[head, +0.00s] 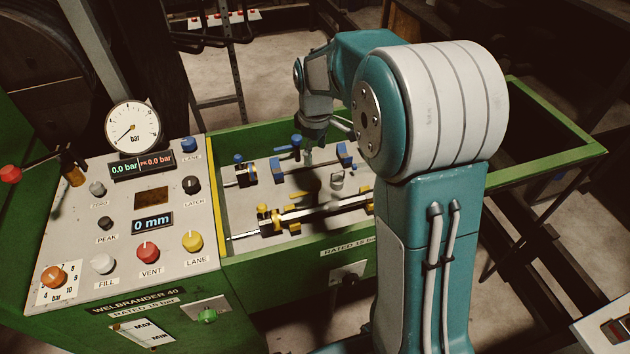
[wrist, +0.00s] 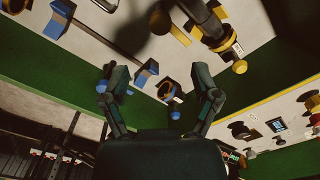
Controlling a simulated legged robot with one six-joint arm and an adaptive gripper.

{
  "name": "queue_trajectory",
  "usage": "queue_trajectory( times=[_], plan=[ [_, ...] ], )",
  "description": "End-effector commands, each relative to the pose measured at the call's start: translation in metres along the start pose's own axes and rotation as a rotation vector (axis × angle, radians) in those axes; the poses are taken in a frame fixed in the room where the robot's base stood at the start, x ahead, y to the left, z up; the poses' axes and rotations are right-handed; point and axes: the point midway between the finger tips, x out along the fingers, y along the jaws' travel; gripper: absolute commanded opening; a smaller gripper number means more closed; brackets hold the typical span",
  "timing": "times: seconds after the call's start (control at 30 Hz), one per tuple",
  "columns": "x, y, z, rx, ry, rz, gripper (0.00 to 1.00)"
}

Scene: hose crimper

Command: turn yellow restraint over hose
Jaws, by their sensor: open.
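A black and silver hose assembly (head: 320,210) lies along the front of the grey bed, and its dark end also shows at the top of the wrist view (wrist: 208,22). Yellow fittings (head: 276,218) stand around its left part; I cannot tell for sure which one is the restraint. In the wrist view a yellow ball-ended part (wrist: 239,67) sits beside the hose end. In the head view my gripper is small and dark over the back of the bed.
Blue fittings (head: 342,153) line the back of the bed. Green walls (head: 290,253) enclose it. A control panel (head: 120,225) with knobs, a gauge (head: 132,126) and displays reading 0.0 bar and 0 mm stands at the left. My arm hides the bed's right part.

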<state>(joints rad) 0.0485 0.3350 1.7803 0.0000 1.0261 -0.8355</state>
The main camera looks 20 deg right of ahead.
Motion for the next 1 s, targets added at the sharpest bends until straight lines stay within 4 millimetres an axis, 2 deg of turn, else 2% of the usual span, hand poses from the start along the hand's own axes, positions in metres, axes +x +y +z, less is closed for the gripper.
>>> queue_trajectory(
  times=[0.17,0.4,0.6,0.77,1.0],
  plan=[
    [0.021,0.000,0.001,0.000,-0.003,-0.004,0.79],
    [0.066,-0.001,0.001,0.001,-0.003,-0.003,0.79],
    [0.096,-0.001,0.001,0.001,-0.003,-0.003,0.79],
    [0.105,0.000,0.000,0.002,0.000,0.000,0.79],
    [0.106,0.000,0.000,0.002,0.000,0.000,0.79]
  ],
)
